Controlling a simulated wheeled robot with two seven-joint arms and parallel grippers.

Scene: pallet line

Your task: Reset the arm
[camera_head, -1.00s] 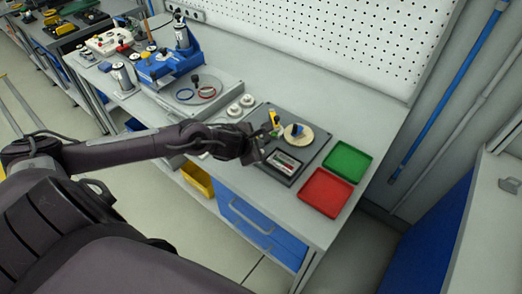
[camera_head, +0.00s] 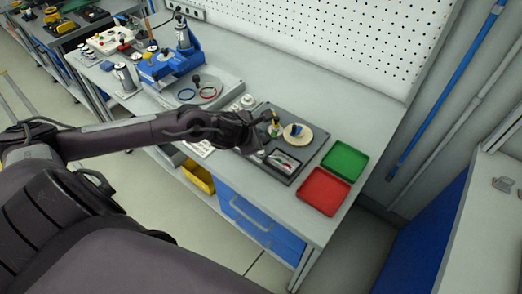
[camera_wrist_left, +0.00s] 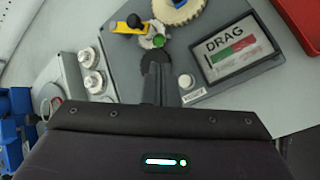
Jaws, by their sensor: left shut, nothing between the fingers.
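My left gripper (camera_head: 257,138) reaches in from the left over the grey workbench. In the left wrist view its two dark fingers (camera_wrist_left: 155,84) are together with nothing between them. They are above the dark panel (camera_wrist_left: 118,55), which carries a small display reading "DRAG" (camera_wrist_left: 231,46), a round cream disc (camera_wrist_left: 176,10) and a yellow-and-black part (camera_wrist_left: 130,25). In the head view the panel (camera_head: 312,150) lies just right of the gripper. I cannot tell from the picture whether the fingers touch anything. My right gripper is in no view.
A red tray (camera_head: 324,191) and a green tray (camera_head: 345,160) are at the bench's right end. A blue device (camera_head: 170,62) and a plate with rings (camera_head: 205,90) stand further left. White round knobs (camera_head: 240,104) sit beside the panel. A pegboard (camera_head: 340,40) rises behind.

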